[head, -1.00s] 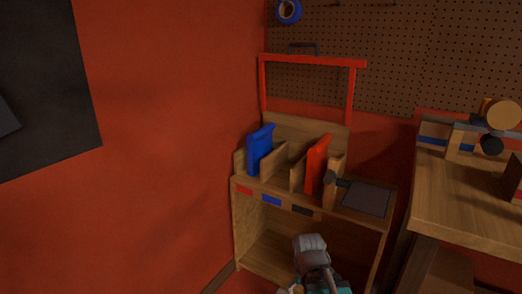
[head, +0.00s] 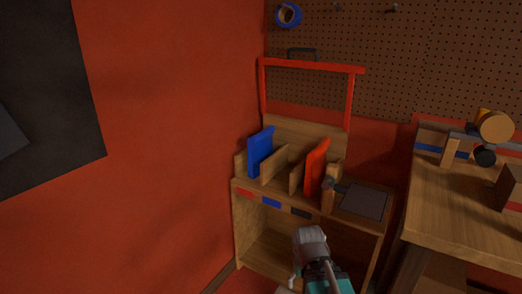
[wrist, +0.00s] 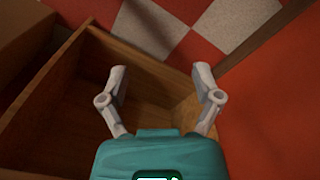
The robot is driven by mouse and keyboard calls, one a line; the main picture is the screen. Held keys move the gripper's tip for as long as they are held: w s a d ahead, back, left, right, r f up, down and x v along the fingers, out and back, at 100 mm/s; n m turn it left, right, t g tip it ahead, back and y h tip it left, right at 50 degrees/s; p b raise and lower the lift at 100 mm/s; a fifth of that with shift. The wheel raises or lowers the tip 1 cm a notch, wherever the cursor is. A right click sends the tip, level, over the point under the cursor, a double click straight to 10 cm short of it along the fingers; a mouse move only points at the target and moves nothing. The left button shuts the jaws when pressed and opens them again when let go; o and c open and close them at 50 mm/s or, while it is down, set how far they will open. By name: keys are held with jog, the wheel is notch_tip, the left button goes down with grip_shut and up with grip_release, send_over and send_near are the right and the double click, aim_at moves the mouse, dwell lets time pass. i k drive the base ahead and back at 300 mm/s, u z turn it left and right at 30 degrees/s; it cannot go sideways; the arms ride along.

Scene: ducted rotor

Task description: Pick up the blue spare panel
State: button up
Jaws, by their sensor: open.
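The blue spare panel (head: 260,151) stands upright in the left part of the wooden rack on top of the shelf unit, in the head view. A red panel (head: 316,168) stands in the rack to its right, past wooden dividers. My gripper (wrist: 160,82) is open and empty in the wrist view, its two fingers spread apart over the wooden unit's open space. In the head view my arm's end (head: 312,245) is low in front of the shelf unit, below and right of the blue panel. The wrist view does not show the blue panel.
The shelf unit (head: 250,240) has red, blue and dark labels on its front edge. A dark flat plate (head: 362,200) lies at its right. A red frame (head: 312,63) rises behind the rack. A wooden workbench (head: 450,215) stands right, a red wall (head: 170,130) left.

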aim_at(259, 146)
jog(key=k, duration=1.3)
jog(key=u, duration=0.2)
jog(key=i, duration=0.65)
jog(key=u, duration=0.45)
jog(key=i, duration=0.95)
jog(key=z, duration=0.1)
